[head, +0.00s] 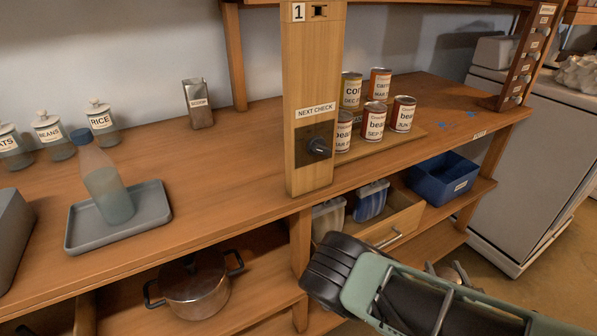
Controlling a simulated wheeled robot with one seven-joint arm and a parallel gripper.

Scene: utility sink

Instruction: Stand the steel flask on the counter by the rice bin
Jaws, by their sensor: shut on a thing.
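The rice bin (101,122) is a clear jar with a white lid and a RICE label. It stands on the wooden counter (238,164) near the wall at the left, at the right end of a row of jars. I cannot make out a steel flask in this view. A see-through bluish bottle (107,190) with a blue cap stands on a grey tray (158,213) in front of the jars. Part of my arm crosses the lower right. My gripper does not show clearly, so what it holds is hidden.
A wooden post (309,170) with a knob rises at the counter's front. Cans (376,115) stand behind it on a board. A labelled container (198,104) stands near the wall; counter around it is clear. A pot (195,287) and blue bin (446,178) sit below.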

